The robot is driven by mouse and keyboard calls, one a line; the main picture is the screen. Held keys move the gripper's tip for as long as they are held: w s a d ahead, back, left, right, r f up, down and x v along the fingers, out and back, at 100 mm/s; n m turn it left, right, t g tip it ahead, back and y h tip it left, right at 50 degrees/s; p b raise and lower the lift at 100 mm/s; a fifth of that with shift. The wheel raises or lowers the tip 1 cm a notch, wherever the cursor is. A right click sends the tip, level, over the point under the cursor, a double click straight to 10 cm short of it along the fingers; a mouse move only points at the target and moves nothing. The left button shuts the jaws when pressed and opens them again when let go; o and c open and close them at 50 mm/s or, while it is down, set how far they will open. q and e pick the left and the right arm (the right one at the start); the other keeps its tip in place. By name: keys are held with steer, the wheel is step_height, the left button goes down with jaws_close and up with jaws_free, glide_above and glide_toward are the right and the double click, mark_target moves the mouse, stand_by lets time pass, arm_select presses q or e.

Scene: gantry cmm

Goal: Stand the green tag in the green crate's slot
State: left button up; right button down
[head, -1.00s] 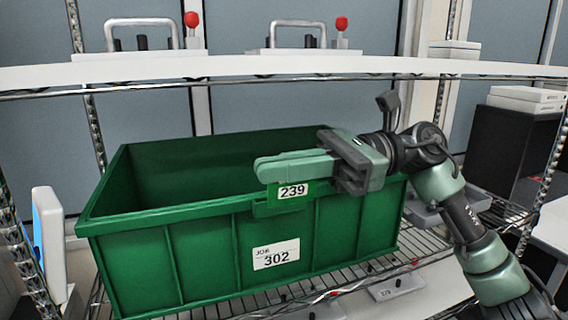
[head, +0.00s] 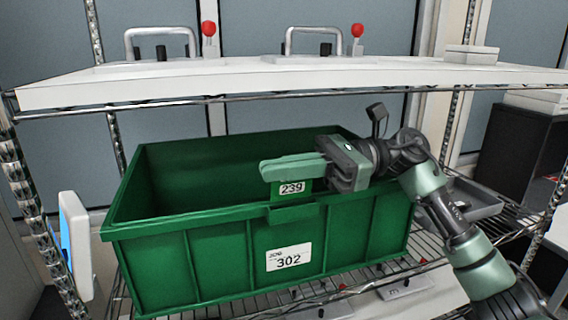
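The green crate (head: 210,270) stands on a wire shelf, with a "JOB 302" label on its front. A small green slot (head: 292,213) juts from its front rim. The green tag (head: 291,188), labelled 239, is upright directly above the slot, roughly centred over it. I cannot tell whether its lower edge has entered the slot. My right gripper (head: 290,168) reaches in from the right, its fingers pointing left over the front rim. It is shut on the tag, whose upper part is hidden by the fingers. My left gripper is not in view.
A white upper shelf (head: 200,88) crosses above the crate. A white device with a blue screen (head: 76,245) stands left of the crate. A grey tray (head: 462,203) lies to the right. Small plates (head: 404,287) lie in front. The crate's visible interior looks empty.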

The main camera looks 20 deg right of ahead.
mark_target(279, 186)
steer(key=shift+w+f+b, duration=0.1)
steer(key=shift+f+b, duration=1.15)
steer(key=shift+b, duration=0.1)
steer(key=shift+a+f+b, duration=0.1)
steer(key=shift+f+b, duration=0.3)
steer(key=shift+b, duration=0.1)
steer(key=c, duration=1.6)
jaws_free()
steer(key=shift+f, duration=0.1)
steer(key=shift+o, duration=1.8)
steer(key=shift+r+p, duration=1.15)
steer(key=shift+r, duration=1.35)
steer(key=shift+d+r, duration=0.1)
steer(key=shift+d, duration=0.1)
